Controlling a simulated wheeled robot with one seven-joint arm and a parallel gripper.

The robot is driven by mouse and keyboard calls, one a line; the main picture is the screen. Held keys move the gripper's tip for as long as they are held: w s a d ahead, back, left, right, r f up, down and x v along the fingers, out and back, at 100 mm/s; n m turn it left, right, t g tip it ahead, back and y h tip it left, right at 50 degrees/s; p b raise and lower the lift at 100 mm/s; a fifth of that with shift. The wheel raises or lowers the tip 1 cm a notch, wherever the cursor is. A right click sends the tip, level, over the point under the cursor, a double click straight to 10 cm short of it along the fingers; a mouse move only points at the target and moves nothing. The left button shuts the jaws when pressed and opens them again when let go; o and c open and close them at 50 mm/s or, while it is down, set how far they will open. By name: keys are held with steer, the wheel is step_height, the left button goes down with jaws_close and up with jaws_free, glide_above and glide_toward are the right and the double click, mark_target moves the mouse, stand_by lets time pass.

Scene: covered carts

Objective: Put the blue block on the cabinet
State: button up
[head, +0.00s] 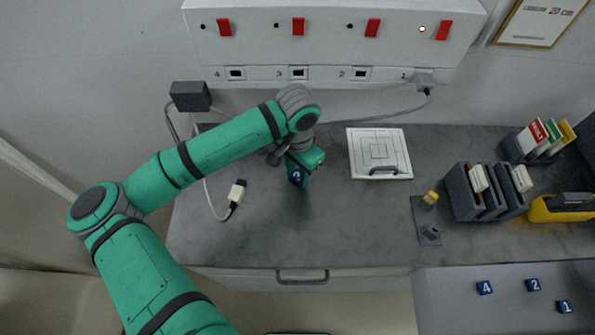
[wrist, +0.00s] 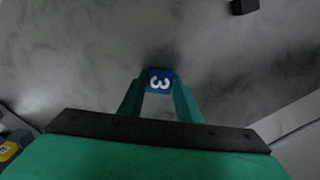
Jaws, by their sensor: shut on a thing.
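A blue block (head: 298,178) with a white 3 is at the end of my arm, over the grey worktop. In the wrist view the blue block (wrist: 160,81) sits between the two green fingertips of my gripper (wrist: 160,90), which is shut on it. In the head view my gripper (head: 301,166) is partly hidden by the arm. The block is close to the worktop; I cannot tell whether it touches it. Blue blocks marked 4 (head: 485,288), 2 (head: 532,285) and 1 (head: 564,307) lie on a grey surface (head: 450,310) at the lower right. Which piece is the cabinet is unclear.
A white square panel with a handle (head: 380,152) lies right of my gripper, and a loose cable plug (head: 236,193) lies left. A yellow-topped stand (head: 428,220), a dark rack (head: 485,193) and a yellow-black item (head: 560,208) stand further right. The worktop's front middle is clear.

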mark_target(297, 176)
steer(key=shift+f, duration=0.1)
steer(key=o, duration=1.1)
steer(key=shift+c, duration=0.2)
step_height(297, 176, up, 12)
stand_by(0.3)
